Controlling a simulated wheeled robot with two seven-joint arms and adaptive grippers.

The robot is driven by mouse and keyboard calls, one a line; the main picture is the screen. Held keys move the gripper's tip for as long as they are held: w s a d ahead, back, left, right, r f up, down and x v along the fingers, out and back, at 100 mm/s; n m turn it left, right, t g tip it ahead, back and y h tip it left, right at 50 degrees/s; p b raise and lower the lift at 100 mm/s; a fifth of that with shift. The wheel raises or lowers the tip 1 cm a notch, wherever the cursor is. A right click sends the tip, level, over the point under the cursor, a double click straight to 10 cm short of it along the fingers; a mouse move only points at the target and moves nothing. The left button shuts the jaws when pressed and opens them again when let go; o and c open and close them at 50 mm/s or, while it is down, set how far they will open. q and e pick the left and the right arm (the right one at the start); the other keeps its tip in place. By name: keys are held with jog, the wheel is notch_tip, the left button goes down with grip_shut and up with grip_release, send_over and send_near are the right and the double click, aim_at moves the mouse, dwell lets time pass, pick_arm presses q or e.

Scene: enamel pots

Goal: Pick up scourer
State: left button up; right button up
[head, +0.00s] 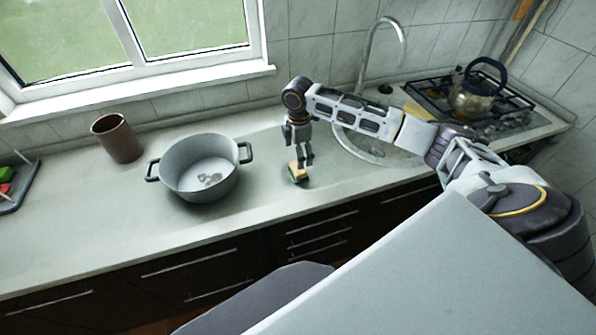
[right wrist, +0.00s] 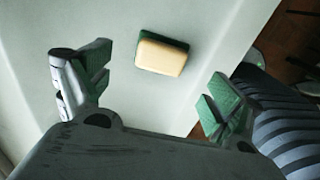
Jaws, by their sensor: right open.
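The scourer (head: 294,178) is a small block with a pale yellow top and a green layer beneath. It lies on the counter to the right of the grey pot, near the counter's front edge. In the right wrist view the scourer (right wrist: 161,55) lies flat, beyond the fingertips and between their lines. My right gripper (head: 302,158) points down just above the scourer and hides part of it in the head view. Its two fingers (right wrist: 165,88) are wide apart with nothing between them. My left gripper is not in view.
A grey two-handled pot (head: 180,168) stands left of the scourer. A brown cup (head: 118,140) stands behind it, and a tray (head: 22,188) is at far left. The sink (head: 372,153) and a kettle (head: 474,92) on the hob (head: 430,92) are right. Counter around the scourer is clear.

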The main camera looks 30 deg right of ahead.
jog(key=shift+f, duration=1.15)
jog(key=shift+s+a+f+p, duration=0.15)
jog(key=shift+f+p, duration=0.35)
jog(key=shift+f, duration=2.1)
jog(key=c, duration=1.1)
jog(key=shift+r+b, duration=0.45)
jog(key=shift+r, duration=4.6)
